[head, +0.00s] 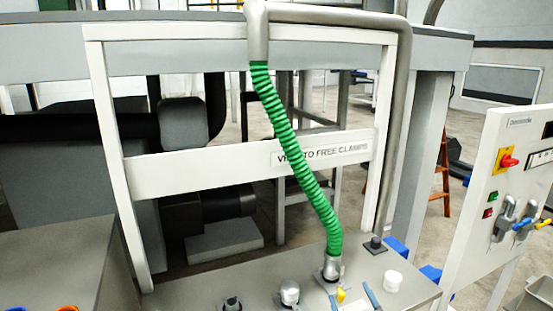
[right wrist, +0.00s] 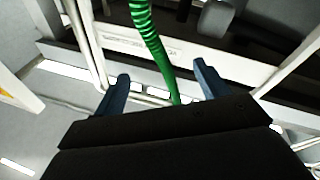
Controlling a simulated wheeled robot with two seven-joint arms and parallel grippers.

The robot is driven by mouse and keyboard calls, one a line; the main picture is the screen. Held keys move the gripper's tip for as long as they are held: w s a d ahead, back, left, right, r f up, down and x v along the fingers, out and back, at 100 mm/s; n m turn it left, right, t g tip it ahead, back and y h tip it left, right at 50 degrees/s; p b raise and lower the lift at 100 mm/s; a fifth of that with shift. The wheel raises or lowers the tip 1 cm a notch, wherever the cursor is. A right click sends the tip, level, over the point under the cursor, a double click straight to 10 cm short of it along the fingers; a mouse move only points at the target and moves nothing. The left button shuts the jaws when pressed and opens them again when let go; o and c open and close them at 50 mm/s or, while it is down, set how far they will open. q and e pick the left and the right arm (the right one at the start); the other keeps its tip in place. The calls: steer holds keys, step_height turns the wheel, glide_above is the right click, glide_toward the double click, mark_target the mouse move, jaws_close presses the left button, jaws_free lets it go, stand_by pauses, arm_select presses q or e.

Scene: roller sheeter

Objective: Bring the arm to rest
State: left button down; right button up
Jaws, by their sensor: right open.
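My right gripper (right wrist: 161,74) shows in the right wrist view, its two blue-grey fingers spread apart. The space between them is empty. Behind that space runs a green ribbed hose (right wrist: 152,35), apart from the fingers as far as I can tell. In the head view, I cannot make out my right gripper for certain. My left gripper is in neither view.
In the head view, the green hose (head: 290,150) drops from a grey pipe to a metal bench top (head: 250,295). A white frame (head: 180,172) with a sign (head: 322,151) stands behind. A control panel (head: 508,185) with a red knob stands right. Left is a grey counter (head: 50,260).

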steer(key=s+d+f+m+g+h, duration=0.4)
steer(key=s+f+m+g+h, duration=0.15)
steer(key=f, duration=0.35)
steer(key=s+a+f+n+g+y, duration=0.1)
steer(key=s+f+g, duration=0.45)
steer(key=s, duration=0.65)
steer(key=s+f+g+y, duration=0.1)
steer(key=s+f+g, duration=0.5)
steer(key=s, duration=0.6)
steer(key=s+a+f, duration=0.2)
steer(key=f, duration=1.7)
steer(key=s+a+f+g, duration=0.1)
steer(key=s+a+f, duration=0.1)
steer(key=f, duration=1.7)
steer(key=shift+s+g, duration=0.15)
steer(key=shift+g, duration=0.15)
